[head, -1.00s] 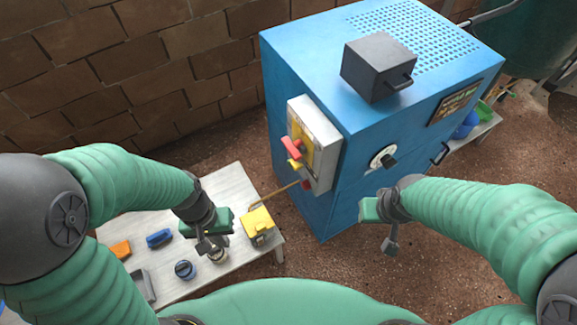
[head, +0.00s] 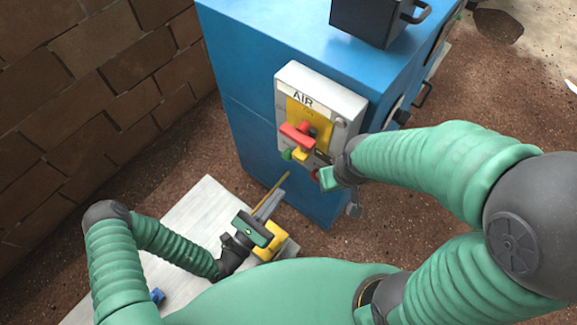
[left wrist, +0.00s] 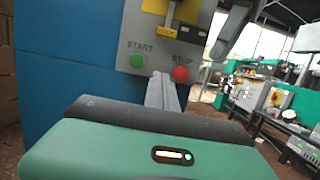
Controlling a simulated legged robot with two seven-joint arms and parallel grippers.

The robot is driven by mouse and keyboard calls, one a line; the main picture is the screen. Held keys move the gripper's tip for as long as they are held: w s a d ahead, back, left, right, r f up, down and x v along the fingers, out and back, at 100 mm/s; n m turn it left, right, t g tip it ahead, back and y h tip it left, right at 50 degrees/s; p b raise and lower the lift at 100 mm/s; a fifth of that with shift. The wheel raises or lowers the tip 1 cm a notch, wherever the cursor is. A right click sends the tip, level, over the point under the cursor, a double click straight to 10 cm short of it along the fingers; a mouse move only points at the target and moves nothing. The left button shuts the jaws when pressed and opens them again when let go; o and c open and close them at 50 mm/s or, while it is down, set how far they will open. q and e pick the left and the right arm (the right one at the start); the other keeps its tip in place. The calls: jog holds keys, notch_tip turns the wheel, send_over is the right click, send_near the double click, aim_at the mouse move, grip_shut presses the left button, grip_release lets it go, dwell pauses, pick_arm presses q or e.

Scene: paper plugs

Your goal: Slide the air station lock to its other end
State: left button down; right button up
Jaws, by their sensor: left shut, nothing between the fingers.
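The air station (head: 345,105) is a grey box labelled AIR on the side of a blue cabinet. It has a yellow plate with a red handle (head: 297,135) and a small yellow tab (head: 299,154) below it, which looks like the lock. The left wrist view shows its lower part, with the yellow piece (left wrist: 155,48) above a green START button (left wrist: 137,61) and a red STOP button (left wrist: 181,73). My left gripper (head: 272,201) is shut and empty, below and apart from the box. My right gripper (head: 353,210) is near the box's lower right corner; its opening is unclear.
The blue cabinet (head: 245,125) carries a dark box (head: 375,18) on top. A pale table (head: 195,225) stands at lower left, with a yellow object (head: 272,242) partly behind my left gripper and a blue item (head: 157,296). A brick wall stands at left.

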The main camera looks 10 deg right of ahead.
aim_at(296, 157)
pick_arm(q)
jog(key=w+d+r+b, duration=0.1)
jog(key=w+d+r, duration=0.4)
jog(key=r, duration=0.1)
jog(key=shift+d, duration=0.4)
notch_tip(296, 157, up, 3)
jog(key=p, duration=0.4)
jog(key=shift+r+p, duration=0.15)
jog(key=shift+p, duration=0.15)
